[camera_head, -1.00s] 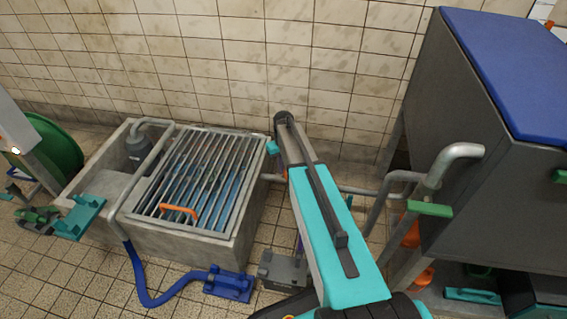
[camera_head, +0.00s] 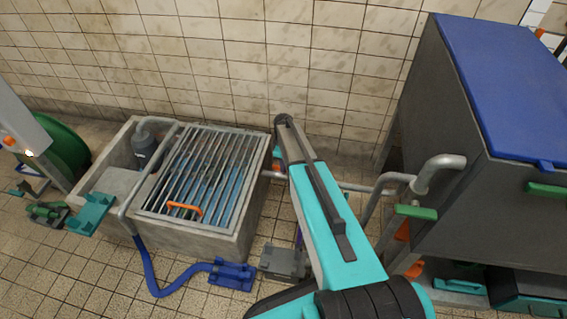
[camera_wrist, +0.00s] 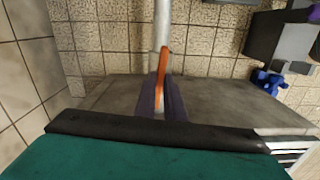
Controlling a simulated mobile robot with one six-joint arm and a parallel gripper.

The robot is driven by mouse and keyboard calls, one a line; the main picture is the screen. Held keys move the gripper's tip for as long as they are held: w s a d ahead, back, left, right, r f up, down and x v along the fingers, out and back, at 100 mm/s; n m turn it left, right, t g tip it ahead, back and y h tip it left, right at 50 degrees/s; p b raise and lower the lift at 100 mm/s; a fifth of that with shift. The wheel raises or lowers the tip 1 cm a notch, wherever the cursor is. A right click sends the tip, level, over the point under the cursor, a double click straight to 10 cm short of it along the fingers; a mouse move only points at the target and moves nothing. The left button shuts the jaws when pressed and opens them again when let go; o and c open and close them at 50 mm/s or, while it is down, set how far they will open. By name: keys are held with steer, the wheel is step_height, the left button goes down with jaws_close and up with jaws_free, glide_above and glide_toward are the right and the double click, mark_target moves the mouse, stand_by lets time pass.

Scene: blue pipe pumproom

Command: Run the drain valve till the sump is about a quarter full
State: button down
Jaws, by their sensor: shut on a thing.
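The sump (camera_head: 240,235) is a concrete basin under a bar grate with an orange handle (camera_head: 184,208). Blue water (camera_head: 222,190) shows between the bars; its exact level is hard to judge. In the wrist view, my gripper (camera_wrist: 162,100) is shut on the orange lever of the drain valve (camera_wrist: 161,72). The lever lies in line with the grey pipe (camera_wrist: 162,20) beside the sump's concrete wall (camera_wrist: 225,95). In the head view my arm covers most of the valve, and my jaws are hard to make out.
A grey tank with a blue lid (camera_head: 500,80) stands at the right, with bent pipes (camera_head: 425,175) and a green handle (camera_head: 416,211). A blue hose (camera_head: 165,285) and a blue block (camera_head: 232,275) lie on the floor in front. A tiled wall stands behind.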

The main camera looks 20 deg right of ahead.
steer(key=shift+a+n, duration=0.1)
steer(key=shift+n, duration=0.6)
steer(key=shift+p, duration=0.3)
steer(key=c, duration=1.8)
jaws_free()
steer(key=shift+c, duration=0.2)
steer(key=shift+r, duration=0.15)
step_height(320, 180, up, 14)
steer(key=p, duration=0.1)
steer(key=shift+f+p, duration=0.2)
steer(key=shift+p, duration=0.15)
